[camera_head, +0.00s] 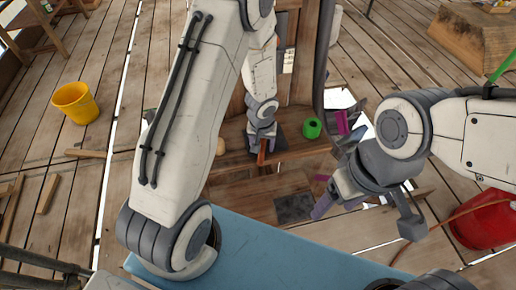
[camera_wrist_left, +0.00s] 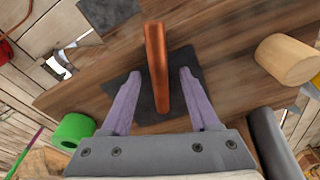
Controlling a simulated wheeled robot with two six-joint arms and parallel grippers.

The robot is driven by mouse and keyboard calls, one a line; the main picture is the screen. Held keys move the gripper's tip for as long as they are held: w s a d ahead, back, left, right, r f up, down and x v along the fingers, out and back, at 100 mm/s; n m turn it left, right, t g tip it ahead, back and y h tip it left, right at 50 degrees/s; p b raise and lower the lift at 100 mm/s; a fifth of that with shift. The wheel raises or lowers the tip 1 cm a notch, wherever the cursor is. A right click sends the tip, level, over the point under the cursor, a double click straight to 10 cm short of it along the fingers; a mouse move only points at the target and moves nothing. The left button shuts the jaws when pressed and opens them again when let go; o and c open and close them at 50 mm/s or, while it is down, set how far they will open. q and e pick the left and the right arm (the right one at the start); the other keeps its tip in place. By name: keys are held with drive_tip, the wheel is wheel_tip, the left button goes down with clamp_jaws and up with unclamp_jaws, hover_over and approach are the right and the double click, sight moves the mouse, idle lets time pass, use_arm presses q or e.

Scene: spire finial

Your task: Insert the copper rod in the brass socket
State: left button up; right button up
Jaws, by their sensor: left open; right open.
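The copper rod (camera_wrist_left: 157,65) lies between the two purple fingers of my left gripper (camera_wrist_left: 157,88) in the left wrist view, with gaps on both sides. Its lower end shows over a dark square pad (camera_wrist_left: 150,100) on a wooden bench; I cannot tell how it is supported. In the head view the rod (camera_head: 262,153) shows just below my left gripper (camera_head: 262,138), which is open. My right gripper (camera_head: 333,166) is open and empty, to the right of the rod above the bench. I cannot make out the brass socket in either view.
A green roll (camera_head: 312,128) stands on the bench (camera_head: 235,162) right of the rod. A pale wooden cylinder (camera_wrist_left: 288,60) and another dark square (camera_head: 294,207) are nearby. A blue surface (camera_head: 270,258) lies in front. A yellow bucket (camera_head: 76,102) and red bucket (camera_head: 485,218) stand on the deck.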

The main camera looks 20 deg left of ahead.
use_arm(q)
clamp_jaws()
drive_tip(key=shift+r, duration=0.1)
idle(1.2)
